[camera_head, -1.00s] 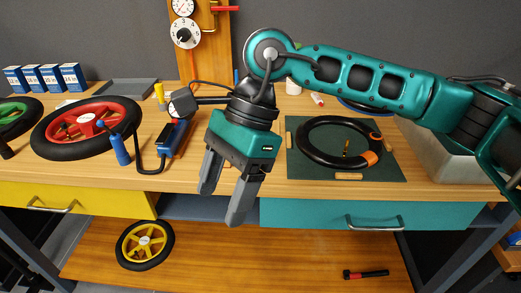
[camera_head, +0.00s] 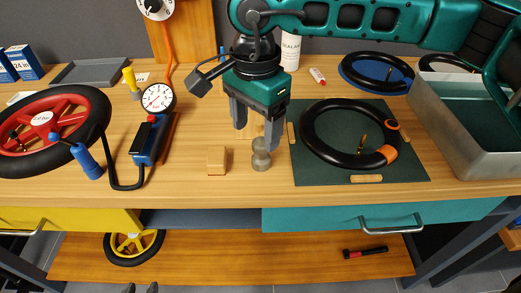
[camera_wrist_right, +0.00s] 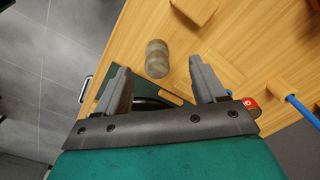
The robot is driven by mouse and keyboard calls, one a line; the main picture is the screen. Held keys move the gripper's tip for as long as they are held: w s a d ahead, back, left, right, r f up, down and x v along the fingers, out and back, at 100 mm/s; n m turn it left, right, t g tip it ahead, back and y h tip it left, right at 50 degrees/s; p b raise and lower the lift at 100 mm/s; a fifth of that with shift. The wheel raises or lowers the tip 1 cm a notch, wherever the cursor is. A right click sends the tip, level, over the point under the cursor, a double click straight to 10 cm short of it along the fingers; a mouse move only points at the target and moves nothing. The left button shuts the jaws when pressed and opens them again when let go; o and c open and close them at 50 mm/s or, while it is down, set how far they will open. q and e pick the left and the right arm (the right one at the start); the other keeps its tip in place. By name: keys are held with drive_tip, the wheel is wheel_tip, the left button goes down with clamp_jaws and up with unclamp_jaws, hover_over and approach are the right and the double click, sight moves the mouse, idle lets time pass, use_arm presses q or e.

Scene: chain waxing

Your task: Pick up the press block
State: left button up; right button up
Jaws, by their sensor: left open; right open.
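A small wooden block (camera_head: 217,160), likely the press block, sits on the bench left of the green mat. It also shows at the top of the right wrist view (camera_wrist_right: 195,9). A grey rounded peg-like piece (camera_head: 261,154) stands to its right; it also shows in the right wrist view (camera_wrist_right: 156,58). My right gripper (camera_head: 256,138) is open and empty, fingers down, just behind and above the grey piece, right of the wooden block. Only two dark tips of my left gripper (camera_head: 141,289) show at the bottom edge, spread apart.
The green mat (camera_head: 310,171) holds a black tyre (camera_head: 313,146). A metal bin (camera_head: 447,142) stands at the right. A blue-red pump (camera_head: 150,137) with gauge and hose and a red wheel (camera_head: 100,105) lie to the left. The bench front between pump and mat is mostly clear.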

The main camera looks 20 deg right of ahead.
sight(261, 142)
drive_tip(key=shift+f, duration=0.9)
drive_tip(key=f, duration=0.4)
drive_tip(key=shift+s+d+p, duration=0.15)
drive_tip(key=shift+d+p, duration=0.15)
drive_tip(key=shift+d, duration=0.1)
drive_tip(key=shift+f, duration=0.65)
drive_tip(key=shift+c, duration=0.5)
drive_tip(key=c, duration=1.1)
